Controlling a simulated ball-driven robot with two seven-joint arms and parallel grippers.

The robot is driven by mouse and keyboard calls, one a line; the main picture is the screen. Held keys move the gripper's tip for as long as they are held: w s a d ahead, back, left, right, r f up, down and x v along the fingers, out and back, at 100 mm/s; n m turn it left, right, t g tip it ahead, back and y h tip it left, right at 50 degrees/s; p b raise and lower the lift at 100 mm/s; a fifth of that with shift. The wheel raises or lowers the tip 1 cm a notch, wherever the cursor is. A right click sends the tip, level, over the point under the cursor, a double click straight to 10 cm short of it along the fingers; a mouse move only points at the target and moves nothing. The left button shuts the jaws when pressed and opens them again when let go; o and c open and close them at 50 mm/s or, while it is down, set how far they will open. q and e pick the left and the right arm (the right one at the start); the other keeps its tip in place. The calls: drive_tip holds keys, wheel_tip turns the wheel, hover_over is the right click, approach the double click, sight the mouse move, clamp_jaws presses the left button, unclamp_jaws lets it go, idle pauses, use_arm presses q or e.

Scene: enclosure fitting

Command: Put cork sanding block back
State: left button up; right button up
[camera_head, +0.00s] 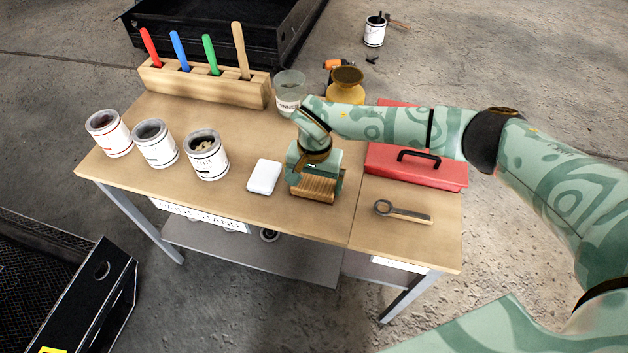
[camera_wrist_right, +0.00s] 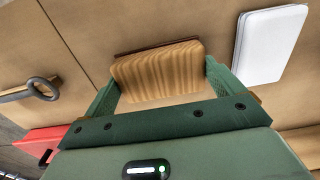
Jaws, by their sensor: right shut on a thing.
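The cork sanding block (camera_head: 316,188) looks like a wood-grained brown block near the front middle of the table. My right gripper (camera_head: 314,178) reaches down over it from above and is shut on it. In the right wrist view the block (camera_wrist_right: 160,70) sits between the two green fingers of the gripper (camera_wrist_right: 160,82), one at each side. A thin darker brown edge shows along its far side. I cannot tell whether the block touches the table. My left gripper is not in view.
A white block (camera_head: 264,177) lies just left of the sanding block. Three labelled cans (camera_head: 207,160) stand at the left. A wooden rack (camera_head: 205,88) holds coloured handles at the back. A red toolbox (camera_head: 415,165) and a ring-ended tool (camera_head: 403,212) lie at the right.

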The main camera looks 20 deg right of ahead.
sight(315, 183)
drive_tip(key=o, duration=0.8)
drive_tip(key=shift+f, duration=0.1)
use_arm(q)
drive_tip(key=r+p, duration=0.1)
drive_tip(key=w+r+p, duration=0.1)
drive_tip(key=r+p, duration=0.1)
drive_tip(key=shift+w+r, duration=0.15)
use_arm(e)
wheel_tip(315, 183, up, 12)
